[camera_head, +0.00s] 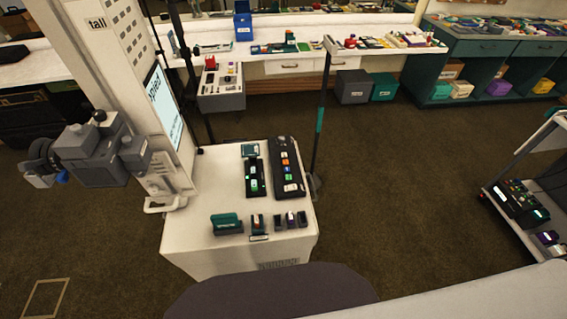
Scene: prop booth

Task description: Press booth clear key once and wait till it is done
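A white booth stand (205,240) fills the middle, with a tall white column (105,40) labelled "tall" rising at its left. A tilted screen (164,108) on the column shows large text, partly cut off, ending in "pied". On the stand's top lies a long black key panel (287,150) with several coloured keys in a row. Beside it is a narrower black unit (254,170) with green lit parts and a small display. The key labels are too small to read, so I cannot tell which is the clear key. Neither of my grippers shows.
A green block (226,223) and several small dark items stand along the stand's front edge. A grey camera-like device (95,155) juts left of the column. A pole (320,120) stands behind right. A cart (535,205) is at far right. Brown floor between is clear.

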